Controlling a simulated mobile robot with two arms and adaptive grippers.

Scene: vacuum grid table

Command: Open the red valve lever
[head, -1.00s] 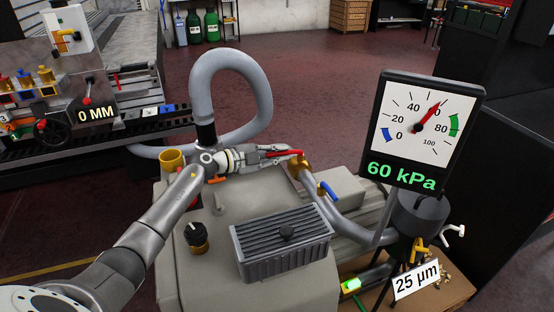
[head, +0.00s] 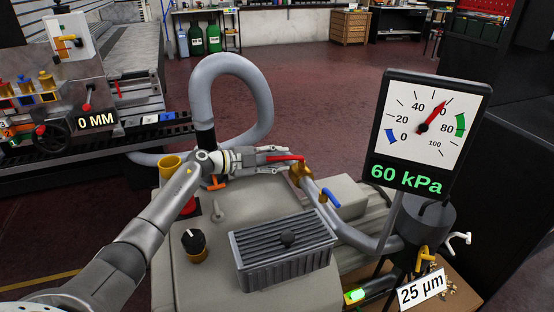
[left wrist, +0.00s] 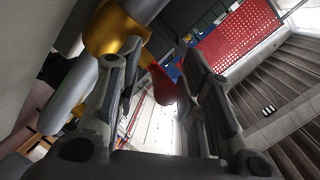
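The red valve lever (head: 286,158) sticks out leftward from a brass valve body (head: 301,172) on the grey pipe, behind the pump housing. My left gripper (head: 284,158) reaches in from the left, its fingers on either side of the lever. In the left wrist view the red lever (left wrist: 161,84) lies between the two spread fingers, with gaps visible, beside the brass body (left wrist: 112,35). I cannot tell whether either finger touches it. The gauge (head: 428,125) reads 60 kPa. My right gripper is not in view.
A blue-handled valve (head: 330,198) sits just right of the brass body. A ribbed grey box (head: 285,250) and a black knob (head: 194,241) stand on the pump housing (head: 245,205). A thick grey hose (head: 262,90) loops up behind my left gripper.

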